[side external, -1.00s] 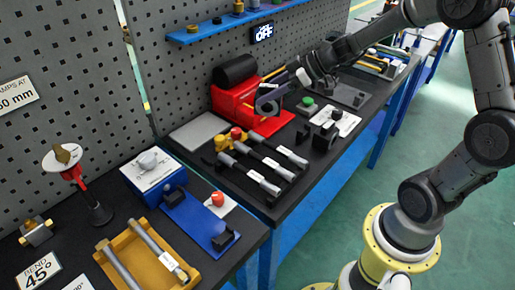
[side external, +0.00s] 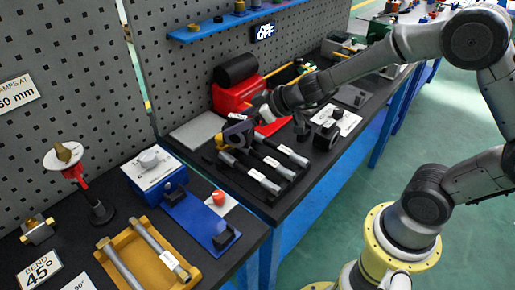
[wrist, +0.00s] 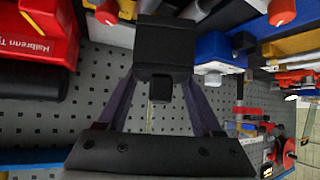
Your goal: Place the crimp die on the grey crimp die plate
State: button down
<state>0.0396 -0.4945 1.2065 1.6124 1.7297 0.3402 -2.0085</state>
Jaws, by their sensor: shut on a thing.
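My gripper (side external: 238,136) is above the black bench, over the far ends of the row of silver-handled tools. In the wrist view its two purple fingers (wrist: 157,100) are shut on the black, blocky crimp die (wrist: 165,45). In the side view I cannot clearly make out the die at the gripper. The grey crimp die plate (side external: 197,131) lies flat and bare on the bench, to the left of my gripper and in front of the red machine. A strip of the plate (wrist: 112,33) shows at upper left in the wrist view. The die is apart from it.
The red machine (side external: 232,96) with a black cylinder stands behind the plate. Silver-handled tools (side external: 265,180) lie right of and in front of it. A blue-and-white box (side external: 152,168) stands to the left. The perforated wall (side external: 180,75) rises behind.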

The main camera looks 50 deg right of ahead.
jog(key=shift+a, duration=0.3)
jog(key=shift+f+m+h, duration=0.2)
jog(key=shift+m+h, duration=0.3)
jog(key=shift+m, duration=0.1)
jog(key=shift+d+f+m+t+h, duration=0.1)
jog(key=shift+d+m+t+h, duration=0.2)
jog(key=shift+m+h, duration=0.5)
jog(key=shift+w+d+m+h, duration=0.1)
jog(key=shift+d+m+h, duration=0.3)
jog(key=shift+d+m, duration=0.1)
jog(key=shift+w+d+r+m+h, duration=0.1)
jog(key=shift+d+r+m+h, duration=0.15)
jog(key=shift+d+m+h, duration=0.45)
jog(key=shift+w+d+r+m+h, duration=0.1)
jog(key=shift+d+r+m+h, duration=0.2)
jog(key=shift+d+m+h, duration=0.35)
jog(key=shift+d+r+m+h, duration=0.25)
jog(key=shift+d+m+h, duration=0.2)
jog(key=shift+d+m, duration=0.35)
jog(key=shift+d, duration=0.1)
